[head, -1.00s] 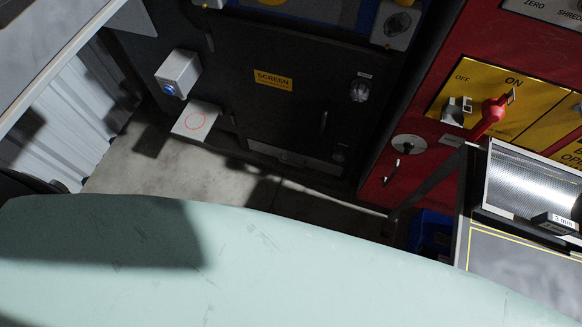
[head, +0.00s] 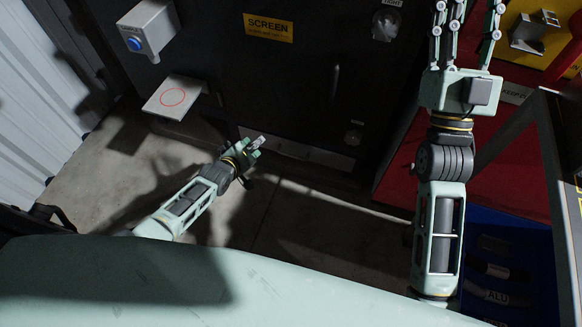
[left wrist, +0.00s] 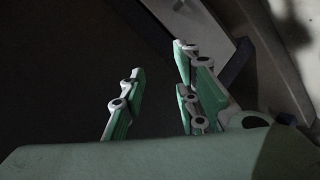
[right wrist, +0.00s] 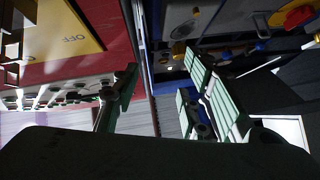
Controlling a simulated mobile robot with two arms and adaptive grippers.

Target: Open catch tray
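What looks like the catch tray's grey front (head: 310,152) is a low, flat panel at the foot of the dark machine in the head view. It looks shut, and its left part is hidden by my left gripper. My left gripper (head: 257,143) is at this left end; I cannot tell whether it touches. Its fingers stand apart with nothing between them in the left wrist view (left wrist: 155,80). My right gripper (head: 466,14) is raised at the upper right in front of the red cabinet. Its fingers are apart and empty in the right wrist view (right wrist: 160,85).
The dark machine carries a yellow SCREEN label (head: 268,27) and a vertical handle (head: 335,85). A box with a blue button (head: 147,28) and a plate with a red circle (head: 174,97) jut out at left. A blue bin (head: 510,228) stands at lower right. Concrete floor (head: 110,195) is clear.

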